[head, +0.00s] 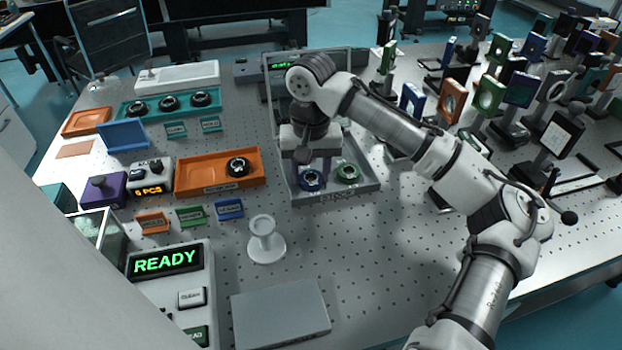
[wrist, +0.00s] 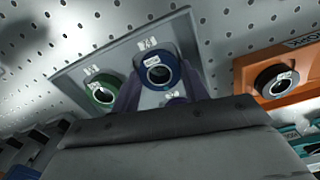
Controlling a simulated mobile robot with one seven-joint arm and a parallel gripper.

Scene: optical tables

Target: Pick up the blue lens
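The blue lens (head: 311,187) is a round blue ring lying in the front part of a grey tray (head: 338,193), left of a green lens (head: 347,171). In the wrist view the blue lens (wrist: 157,63) lies near the top middle, with the green lens (wrist: 101,93) to its left. My gripper (head: 312,172) points down just above the blue lens. Another purple-blue ring (wrist: 177,102) is partly hidden by my gripper body.
An orange tray (head: 215,178) with one black-ringed lens stands left of the grey tray. A white pedestal (head: 266,243) and a flat grey box (head: 280,313) stand in front. Many upright mounted optics (head: 490,95) crowd the right. The perforated tabletop is clear front right.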

